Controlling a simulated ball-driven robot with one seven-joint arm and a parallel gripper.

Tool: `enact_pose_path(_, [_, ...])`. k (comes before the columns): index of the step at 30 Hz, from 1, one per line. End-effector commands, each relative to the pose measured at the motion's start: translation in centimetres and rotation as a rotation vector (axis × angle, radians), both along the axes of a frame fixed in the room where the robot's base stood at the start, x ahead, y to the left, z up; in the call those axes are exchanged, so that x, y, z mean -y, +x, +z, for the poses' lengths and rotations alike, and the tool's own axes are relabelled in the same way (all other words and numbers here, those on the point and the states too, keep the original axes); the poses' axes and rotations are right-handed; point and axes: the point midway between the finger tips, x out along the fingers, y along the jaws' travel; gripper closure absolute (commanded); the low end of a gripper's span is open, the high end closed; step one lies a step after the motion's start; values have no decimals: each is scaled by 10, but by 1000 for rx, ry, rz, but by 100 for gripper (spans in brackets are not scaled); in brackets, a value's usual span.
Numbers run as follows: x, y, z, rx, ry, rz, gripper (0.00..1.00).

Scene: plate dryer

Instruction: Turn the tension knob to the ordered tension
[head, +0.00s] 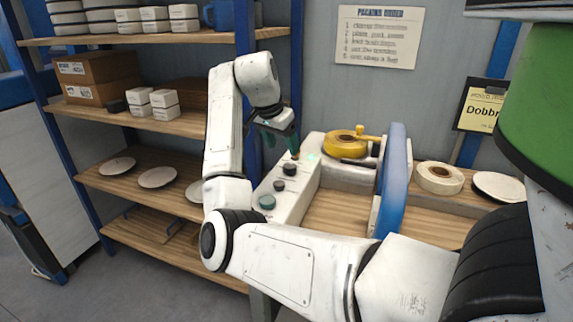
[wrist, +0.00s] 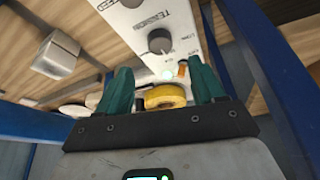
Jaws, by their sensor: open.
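The strapping machine's control panel (head: 293,190) carries two dark knobs and a green button (head: 267,202). In the wrist view a dark round knob (wrist: 160,40) with a pale pointer mark sits beside lettering that reads TENSION; it appears to be the farther knob (head: 291,169) in the head view. My gripper (head: 293,147) hangs over the far end of the panel. In the wrist view my gripper (wrist: 160,68) has its two teal fingers wide apart with nothing held, and the knob lies beyond the fingertips, apart from them. The knob's exact setting is too small to read.
A yellow reel (head: 346,145) sits behind the panel and a blue arch (head: 393,180) stands to its right. A tape roll (head: 440,178) lies farther right. Shelves (head: 150,120) with boxes and plates are left. An order sign (head: 484,106) reading "Dobbr" is partly hidden.

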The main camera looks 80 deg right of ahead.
Motion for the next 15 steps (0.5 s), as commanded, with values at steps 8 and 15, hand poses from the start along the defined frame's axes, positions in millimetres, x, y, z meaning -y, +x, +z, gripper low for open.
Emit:
enact_pose_path(8, [18, -7, -48, -3, 2, 0, 32])
enact_pose_path(15, [27, -11, -72, -1, 0, 2, 32])
